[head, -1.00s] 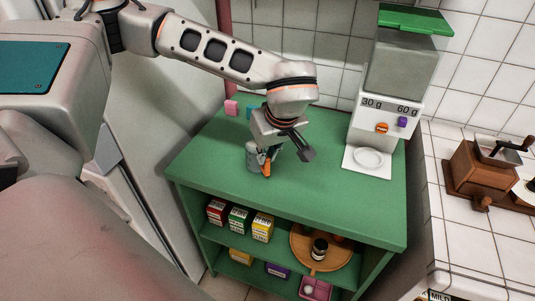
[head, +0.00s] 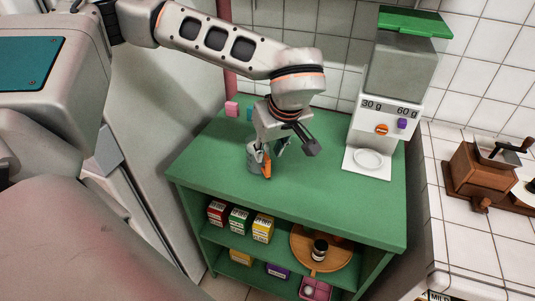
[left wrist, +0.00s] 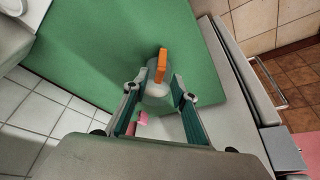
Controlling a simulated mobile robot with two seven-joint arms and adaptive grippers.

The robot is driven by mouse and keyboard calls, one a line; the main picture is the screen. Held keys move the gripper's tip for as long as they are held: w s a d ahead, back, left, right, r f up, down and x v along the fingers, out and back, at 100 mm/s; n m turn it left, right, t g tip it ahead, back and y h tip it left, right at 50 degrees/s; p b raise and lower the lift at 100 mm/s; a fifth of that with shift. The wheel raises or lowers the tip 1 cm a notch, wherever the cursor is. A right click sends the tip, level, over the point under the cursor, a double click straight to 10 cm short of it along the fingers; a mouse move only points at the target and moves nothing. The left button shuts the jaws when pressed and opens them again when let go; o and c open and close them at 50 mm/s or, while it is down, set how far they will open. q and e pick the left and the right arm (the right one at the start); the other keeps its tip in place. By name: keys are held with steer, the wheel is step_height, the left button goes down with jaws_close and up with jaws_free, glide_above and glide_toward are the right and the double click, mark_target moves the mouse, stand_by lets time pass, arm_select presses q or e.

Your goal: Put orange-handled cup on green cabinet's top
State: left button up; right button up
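The orange-handled cup (head: 252,158) is grey and stands on the green cabinet's top (head: 316,196), near its left side. Its orange handle (head: 267,167) faces the front. My left gripper (head: 270,150) is open just above and beside the cup, partly covering it in the head view. In the left wrist view the cup (left wrist: 158,92) shows beyond and between the spread fingertips of my left gripper (left wrist: 158,94), with a gap at each side. My right gripper is not in view.
A dispenser (head: 380,130) with a green lid stands at the cabinet top's back right. Small boxes (head: 238,220) and a round wooden tray (head: 300,252) sit on the shelf below. The cabinet top's middle is clear.

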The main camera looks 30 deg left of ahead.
arm_select(q)
steer(key=v, duration=0.9)
steer(key=shift+p, duration=0.35)
steer(key=shift+s+r, duration=0.1)
